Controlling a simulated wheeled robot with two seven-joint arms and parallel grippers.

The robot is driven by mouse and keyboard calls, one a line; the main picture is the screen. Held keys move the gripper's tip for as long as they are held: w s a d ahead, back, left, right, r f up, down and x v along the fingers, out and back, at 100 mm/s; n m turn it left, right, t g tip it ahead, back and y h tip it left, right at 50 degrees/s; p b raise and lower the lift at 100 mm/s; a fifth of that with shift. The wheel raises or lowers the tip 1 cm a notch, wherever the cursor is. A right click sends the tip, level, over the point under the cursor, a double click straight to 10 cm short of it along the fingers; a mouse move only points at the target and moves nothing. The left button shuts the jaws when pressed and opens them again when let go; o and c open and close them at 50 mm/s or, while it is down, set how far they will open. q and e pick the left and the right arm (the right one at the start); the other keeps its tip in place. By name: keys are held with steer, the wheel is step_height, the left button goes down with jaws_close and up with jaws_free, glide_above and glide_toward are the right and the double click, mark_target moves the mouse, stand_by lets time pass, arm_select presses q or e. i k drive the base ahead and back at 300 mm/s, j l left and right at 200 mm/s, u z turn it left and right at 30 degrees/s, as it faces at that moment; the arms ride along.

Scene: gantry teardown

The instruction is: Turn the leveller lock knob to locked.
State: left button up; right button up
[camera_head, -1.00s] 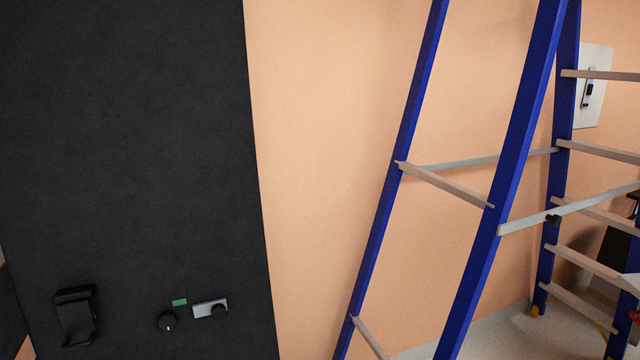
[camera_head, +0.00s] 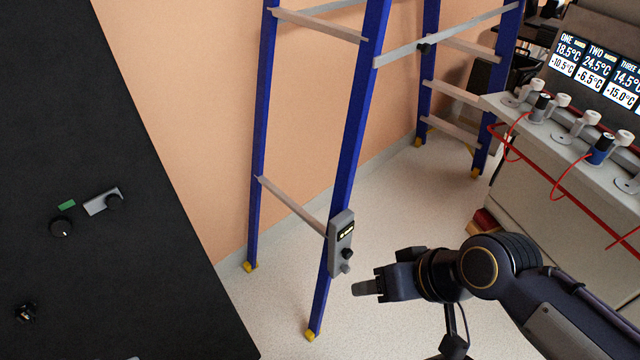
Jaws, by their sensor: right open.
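A grey leveller box (camera_head: 341,232) is fixed on the near blue leg of the stepladder (camera_head: 357,150). It has a dark label at the top and two small round knobs below: a dark one (camera_head: 346,254) and a greyer one (camera_head: 345,268) at the bottom. I cannot read the label or tell how either knob is turned. My right gripper (camera_head: 368,284) is open and empty, its fingers pointing left. In the picture it is just right of and below the knobs, apart from them. My left gripper is not in view.
A black panel (camera_head: 90,150) with a round dial (camera_head: 61,227), a green tag and a grey latch fills the left. A grey bench (camera_head: 560,190) with coloured terminals, red cables and temperature displays (camera_head: 600,70) stands at right. The pale floor (camera_head: 390,210) between is open.

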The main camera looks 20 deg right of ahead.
mark_target(345, 269)
steer(key=k+l+z, duration=0.1)
steer(key=k+l, duration=0.4)
steer(key=l, duration=0.25)
steer(key=k+l+z, duration=0.15)
steer(key=k+l, duration=0.1)
steer(key=l, duration=0.1)
